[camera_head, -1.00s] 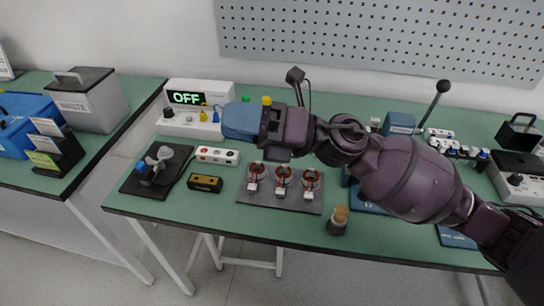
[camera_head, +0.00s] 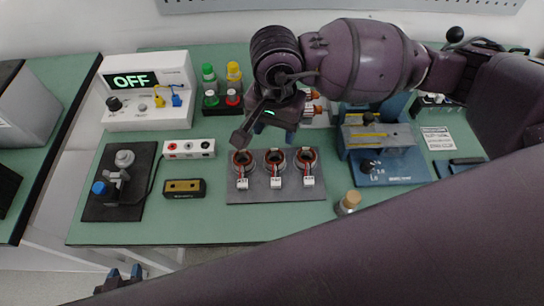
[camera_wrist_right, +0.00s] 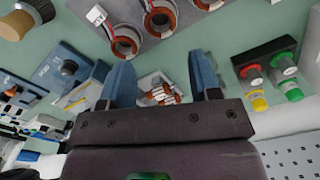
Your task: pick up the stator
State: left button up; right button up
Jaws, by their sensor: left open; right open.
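Three round stators with copper windings and white tags sit in a row on a grey plate (camera_head: 235,190): the left stator (camera_head: 242,162), the middle stator (camera_head: 274,161) and the right stator (camera_head: 305,159). My right gripper (camera_head: 274,132) is open above and behind this row, pointing down. In the right wrist view, its blue fingers (camera_wrist_right: 161,62) are apart and empty. A white part with copper windings (camera_wrist_right: 160,90) shows beyond the gap between them; the head view shows its copper ends (camera_head: 313,101) partly hidden by my right arm. My left gripper (camera_head: 125,274) is open at the lower left edge, in front of the table.
A power supply reading OFF (camera_head: 150,92) stands at the back left. Green and yellow terminals (camera_head: 222,90) stand right of it. A blue press-like fixture (camera_head: 385,150) is right of the plate. A wooden-topped item (camera_head: 348,203) stands near the front edge. My right arm hides the front right.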

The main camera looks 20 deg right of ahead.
send_over(274, 159)
jog(key=s, duration=0.1)
jog(key=f, duration=0.6)
jog(key=shift+s+a+b, duration=0.1)
jog(key=shift+a+b, duration=0.1)
jog(key=shift+b, duration=0.1)
jog(key=shift+s+f, duration=0.1)
jog(key=shift+f, duration=2.4)
jog(key=shift+c, duration=0.3)
jog(key=c, duration=0.6)
jog(key=shift+r, duration=0.1)
